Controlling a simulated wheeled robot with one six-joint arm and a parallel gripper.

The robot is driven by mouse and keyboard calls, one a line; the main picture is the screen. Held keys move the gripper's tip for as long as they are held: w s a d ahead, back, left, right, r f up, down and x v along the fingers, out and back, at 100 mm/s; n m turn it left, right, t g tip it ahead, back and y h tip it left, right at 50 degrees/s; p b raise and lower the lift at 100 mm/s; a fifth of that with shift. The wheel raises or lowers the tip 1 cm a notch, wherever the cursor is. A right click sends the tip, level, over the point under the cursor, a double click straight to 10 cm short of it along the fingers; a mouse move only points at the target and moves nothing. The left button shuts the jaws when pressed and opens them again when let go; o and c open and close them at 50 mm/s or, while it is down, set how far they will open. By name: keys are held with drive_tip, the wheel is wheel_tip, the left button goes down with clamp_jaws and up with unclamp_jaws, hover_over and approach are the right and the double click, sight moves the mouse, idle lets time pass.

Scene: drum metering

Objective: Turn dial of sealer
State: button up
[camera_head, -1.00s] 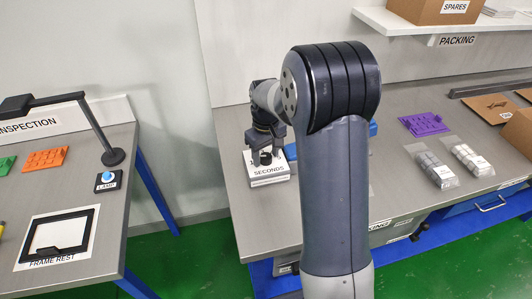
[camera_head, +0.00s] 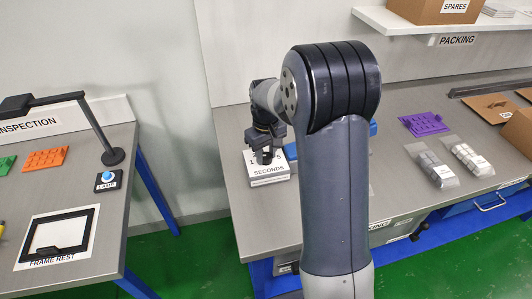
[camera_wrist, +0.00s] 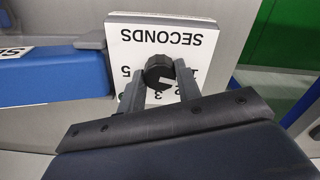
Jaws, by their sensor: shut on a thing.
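The sealer's dial is a black ridged knob (camera_wrist: 159,70) on a white face marked SECONDS (camera_wrist: 160,37) with numbers around it. In the wrist view, the two fingers of my gripper (camera_wrist: 160,84) sit on either side of the knob, shut on it. Some numbers are hidden behind the fingers. In the head view, my gripper (camera_head: 265,156) is over the white dial box (camera_head: 268,178) at the left end of the packing table, and the knob is mostly hidden. The sealer's blue arm (camera_wrist: 55,77) lies beside the box in the wrist view.
The packing table (camera_head: 236,200) also holds a purple tray (camera_head: 424,124), bagged grey parts (camera_head: 430,166) and cardboard pieces (camera_head: 490,107) on the right. The inspection table (camera_head: 130,185) with a lamp (camera_head: 112,155) stands to the left, across a gap.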

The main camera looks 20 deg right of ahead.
drive_tip(key=m, duration=1.1)
drive_tip(key=shift+m, duration=0.3)
drive_tip(key=m, duration=1.1)
drive_tip(key=shift+r+m, duration=0.1)
drive_tip(key=shift+m, duration=0.4)
drive_tip(key=o, duration=1)
